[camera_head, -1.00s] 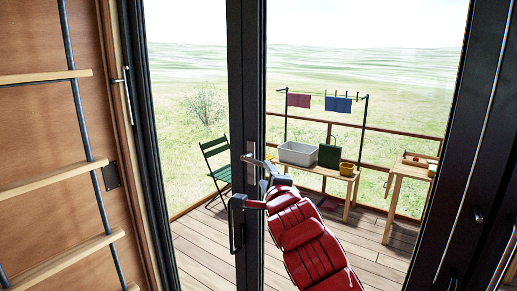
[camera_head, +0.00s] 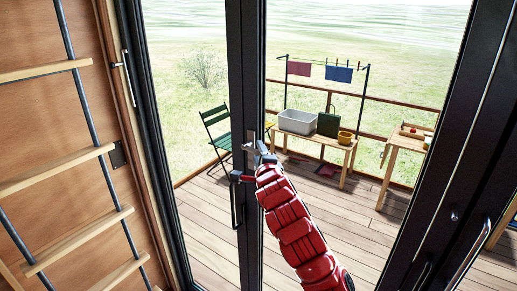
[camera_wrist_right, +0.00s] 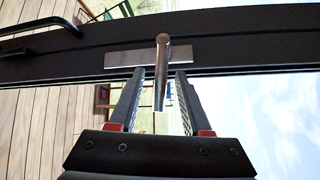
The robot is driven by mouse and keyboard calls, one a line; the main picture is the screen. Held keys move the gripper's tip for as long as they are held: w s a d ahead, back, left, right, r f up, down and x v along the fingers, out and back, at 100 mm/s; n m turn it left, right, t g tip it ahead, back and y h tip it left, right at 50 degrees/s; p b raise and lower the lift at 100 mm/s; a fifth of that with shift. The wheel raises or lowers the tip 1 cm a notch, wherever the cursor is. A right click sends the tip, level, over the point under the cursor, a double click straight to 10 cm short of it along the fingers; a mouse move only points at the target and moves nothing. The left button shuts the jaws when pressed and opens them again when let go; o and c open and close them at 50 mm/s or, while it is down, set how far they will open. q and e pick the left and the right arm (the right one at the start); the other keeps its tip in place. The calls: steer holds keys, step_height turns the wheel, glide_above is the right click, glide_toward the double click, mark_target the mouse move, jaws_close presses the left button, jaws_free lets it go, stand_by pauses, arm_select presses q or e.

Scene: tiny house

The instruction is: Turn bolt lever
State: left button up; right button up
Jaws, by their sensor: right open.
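The bolt lever (camera_wrist_right: 161,80) is a short metal bar on a silver plate (camera_wrist_right: 122,58) fixed to the dark door frame. In the right wrist view it lies between the two fingers of my right gripper (camera_wrist_right: 160,76). The fingers are open, with gaps visible on both sides of the lever. In the head view my right gripper (camera_head: 257,162) is at the silver plate (camera_head: 250,150) on the door's dark upright, at the end of my red arm, and hides most of the lever. My left gripper is not in view.
A black pull handle (camera_head: 236,208) is on the door just below the lever. A wooden ladder (camera_head: 62,170) stands at left. Beyond the glass are a deck, a green chair (camera_head: 217,135) and a bench (camera_head: 345,160) with a white tub (camera_head: 297,122).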

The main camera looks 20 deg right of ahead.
steer(key=shift+w, duration=0.25)
jaws_close()
stand_by(1.4)
